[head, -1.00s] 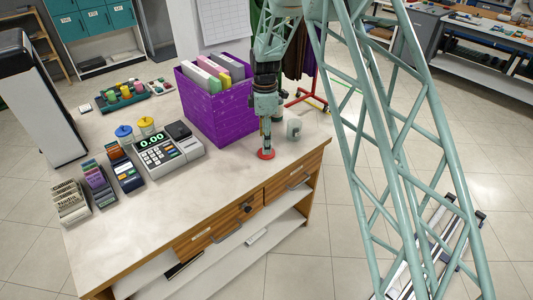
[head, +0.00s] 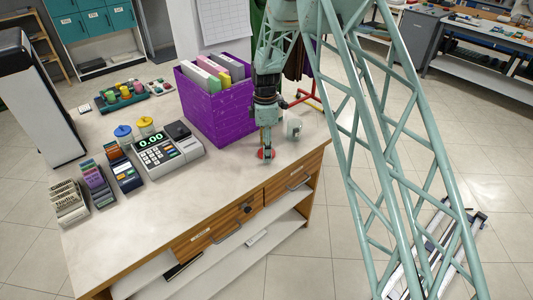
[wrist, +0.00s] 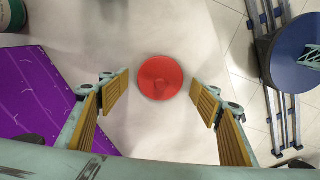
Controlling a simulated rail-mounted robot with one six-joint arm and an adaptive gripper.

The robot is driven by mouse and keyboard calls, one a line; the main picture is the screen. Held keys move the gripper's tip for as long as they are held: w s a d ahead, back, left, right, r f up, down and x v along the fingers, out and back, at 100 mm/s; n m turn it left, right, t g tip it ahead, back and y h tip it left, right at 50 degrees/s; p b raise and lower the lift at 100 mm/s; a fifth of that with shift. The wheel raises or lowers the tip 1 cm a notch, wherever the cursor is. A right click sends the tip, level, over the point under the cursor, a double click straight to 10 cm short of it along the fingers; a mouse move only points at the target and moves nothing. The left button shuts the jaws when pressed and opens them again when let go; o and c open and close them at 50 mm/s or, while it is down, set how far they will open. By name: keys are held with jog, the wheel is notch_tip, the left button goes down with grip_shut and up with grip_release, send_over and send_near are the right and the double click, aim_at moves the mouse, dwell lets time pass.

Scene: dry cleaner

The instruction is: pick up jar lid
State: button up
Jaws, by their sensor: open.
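My gripper (wrist: 160,98) is open and empty, with a gap on both sides of the lid. In the head view my gripper (head: 265,150) points down over the lid (head: 261,154), which is partly hidden behind the fingers.
A purple file box (head: 215,110) stands close to the left of my gripper. A small pale jar (head: 294,128) stands just right of it. A cash register (head: 166,149) is farther left. The counter (head: 190,205) in front is clear.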

jog(key=shift+c, duration=0.5)
jog(key=c, duration=0.7)
jog(key=shift+r, duration=0.2)
jog(key=shift+r+p, duration=0.5)
jog(key=shift+r, duration=1.15)
jog(key=s+a, duration=0.1)
jog(key=s, duration=0.4)
jog(key=s+a+r+p, duration=0.1)
jog(key=s, duration=0.4)
jog(key=s+a, duration=0.1)
jog(key=s, duration=0.4)
jog(key=shift+s+a+r, duration=0.15)
jog(key=shift+s+a, duration=0.15)
jog(key=shift+a, duration=0.05)
jog(key=shift+w+p, duration=0.1)
jog(key=shift+p, duration=0.2)
